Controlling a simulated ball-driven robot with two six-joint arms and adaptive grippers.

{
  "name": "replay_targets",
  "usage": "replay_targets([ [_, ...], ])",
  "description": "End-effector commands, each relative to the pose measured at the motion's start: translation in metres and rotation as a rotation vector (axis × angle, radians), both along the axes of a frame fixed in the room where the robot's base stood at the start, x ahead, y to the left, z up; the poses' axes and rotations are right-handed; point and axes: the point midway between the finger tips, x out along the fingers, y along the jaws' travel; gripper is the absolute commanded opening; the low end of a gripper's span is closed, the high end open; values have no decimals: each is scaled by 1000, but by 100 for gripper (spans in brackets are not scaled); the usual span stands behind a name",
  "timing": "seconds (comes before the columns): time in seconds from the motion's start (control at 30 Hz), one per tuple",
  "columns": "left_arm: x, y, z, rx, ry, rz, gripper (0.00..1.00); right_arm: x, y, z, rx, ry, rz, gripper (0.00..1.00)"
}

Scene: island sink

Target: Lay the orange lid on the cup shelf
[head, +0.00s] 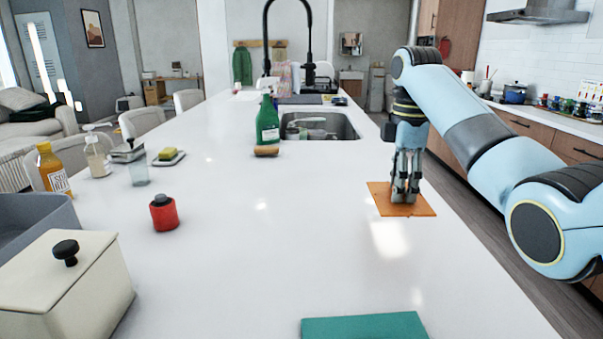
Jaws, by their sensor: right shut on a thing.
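The orange lid (382,201) is a flat square plate lying at the right side of the white island top, near its right edge. My right gripper (405,198) points straight down over the middle of the lid and is shut on it; its fingers hide the part it grips. Whether the lid touches the counter or is just above it, I cannot tell. No cup shelf can be made out for sure. My left gripper is not in view.
A teal board (365,328) lies at the front edge. A cream box (60,285), grey bin (35,218), red jar (163,213) and orange bottle (52,170) stand left. A green spray bottle (267,122) stands by the sink (325,126). The middle counter is clear.

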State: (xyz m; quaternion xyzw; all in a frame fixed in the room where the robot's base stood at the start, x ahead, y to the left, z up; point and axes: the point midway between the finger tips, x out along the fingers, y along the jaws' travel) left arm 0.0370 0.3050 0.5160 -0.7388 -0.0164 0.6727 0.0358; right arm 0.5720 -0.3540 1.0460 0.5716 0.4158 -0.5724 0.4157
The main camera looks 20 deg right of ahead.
Motion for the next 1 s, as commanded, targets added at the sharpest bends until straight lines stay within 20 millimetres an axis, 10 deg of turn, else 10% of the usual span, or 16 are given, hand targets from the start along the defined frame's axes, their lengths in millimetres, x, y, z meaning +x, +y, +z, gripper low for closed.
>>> replay_targets([
  [0.33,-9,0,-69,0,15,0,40,-1,0,-76,0,14,0,22],
  [1.0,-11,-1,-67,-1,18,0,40,5,1,-67,1,8,24,22],
])
